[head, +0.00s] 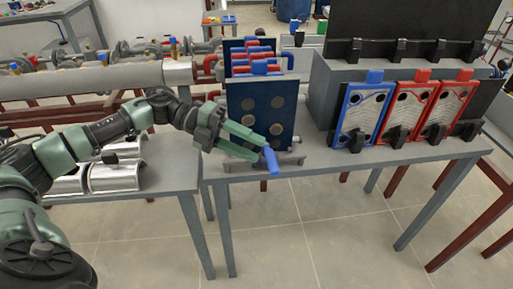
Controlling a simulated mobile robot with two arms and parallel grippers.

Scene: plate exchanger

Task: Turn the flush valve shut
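The flush valve's blue handle (271,163) is at the front edge of the grey table, below the plate exchanger (249,107). It slants down toward me. My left gripper (262,149) reaches in from the left with its two green fingers spread apart. Their tips are at the upper end of the blue handle, one above and one below it. I cannot tell whether either finger touches it. The valve body behind the handle is mostly hidden. My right gripper is not in view.
Blue and red framed plates (361,112) stand in black holders on the table at the right. A grey box (330,85) stands behind them. Metal half-shells (112,176) lie on the left table. A large pipe (85,82) runs behind. The table (338,162) is bare right of the handle.

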